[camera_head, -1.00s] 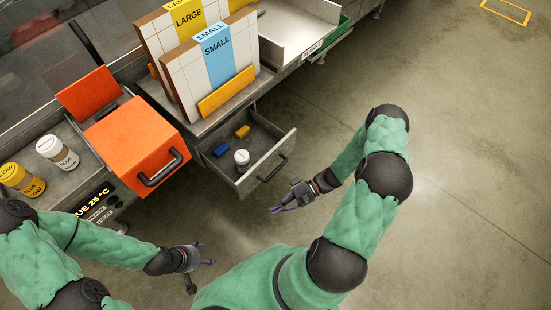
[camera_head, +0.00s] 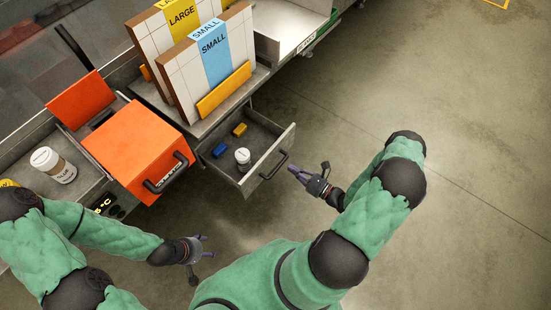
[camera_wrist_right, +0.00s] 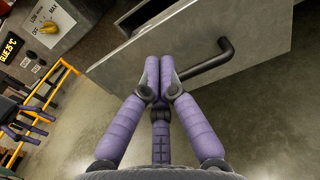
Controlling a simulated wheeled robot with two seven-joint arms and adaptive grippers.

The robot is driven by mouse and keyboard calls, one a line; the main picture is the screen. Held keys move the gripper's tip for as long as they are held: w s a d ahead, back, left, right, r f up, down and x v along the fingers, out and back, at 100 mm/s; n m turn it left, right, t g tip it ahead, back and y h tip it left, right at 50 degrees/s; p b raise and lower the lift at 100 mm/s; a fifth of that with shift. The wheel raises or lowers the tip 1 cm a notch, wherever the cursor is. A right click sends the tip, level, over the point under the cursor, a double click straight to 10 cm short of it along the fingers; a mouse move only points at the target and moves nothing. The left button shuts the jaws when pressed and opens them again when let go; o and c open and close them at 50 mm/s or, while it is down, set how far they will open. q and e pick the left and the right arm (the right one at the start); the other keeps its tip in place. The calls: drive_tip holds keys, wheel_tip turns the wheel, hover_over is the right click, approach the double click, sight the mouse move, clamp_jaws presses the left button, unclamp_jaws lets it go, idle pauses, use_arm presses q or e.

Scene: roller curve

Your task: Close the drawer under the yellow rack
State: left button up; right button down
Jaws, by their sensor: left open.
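The grey drawer (camera_head: 267,162) stands pulled out below the yellow rack (camera_head: 223,90), which holds white boards labelled LARGE and SMALL. Inside lie a blue block (camera_head: 220,151), a yellow block (camera_head: 240,130) and a white-capped jar (camera_head: 242,156). The dark bar handle (camera_head: 274,166) is on its front; it also shows in the right wrist view (camera_wrist_right: 222,50). My right gripper (camera_head: 292,171) is just outside the drawer front, apart from the handle in the head view. In the right wrist view its purple fingers (camera_wrist_right: 160,65) are together and empty. My left gripper (camera_head: 205,247) is open and empty, below the orange box.
An orange box (camera_head: 135,145) with a dark handle stands left of the drawer. A white-capped bottle (camera_head: 55,165) stands on the counter at the left. A white tray (camera_head: 285,28) is at the back right. The floor to the right of the drawer is clear.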

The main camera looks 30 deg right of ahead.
sight(269, 154)
drive_tip(key=b+x, duration=0.2)
drive_tip(key=x, duration=0.7)
use_arm(q)
wheel_tip(269, 154, down, 2)
drive_tip(key=shift+f, duration=0.2)
use_arm(e)
drive_tip(key=shift+w+a, duration=0.1)
